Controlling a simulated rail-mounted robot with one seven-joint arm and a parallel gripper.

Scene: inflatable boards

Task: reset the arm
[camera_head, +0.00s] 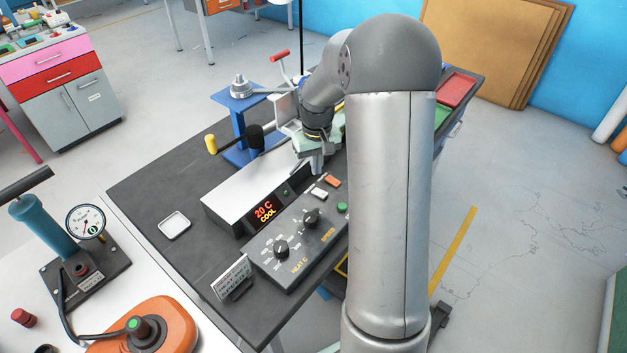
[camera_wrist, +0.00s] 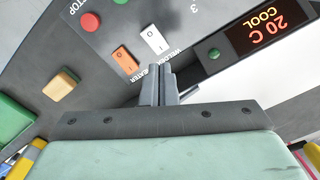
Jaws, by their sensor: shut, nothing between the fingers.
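My gripper (camera_wrist: 159,85) is shut and empty in the wrist view, its two grey fingers together. It is above the dark control panel (camera_wrist: 110,40), near the orange and white rocker switches. In the head view my gripper (camera_head: 316,165) hangs over the bench beside the grey box with the "20 C COOL" display (camera_head: 266,211). My arm hides part of the bench behind it.
The panel has knobs (camera_head: 281,249) and a green button (camera_head: 342,208). A small sign (camera_head: 231,277) and a white dish (camera_head: 174,225) are on the dark bench. A blue stand (camera_head: 238,128) with levers is behind. A pressure gauge (camera_head: 86,222) is at left.

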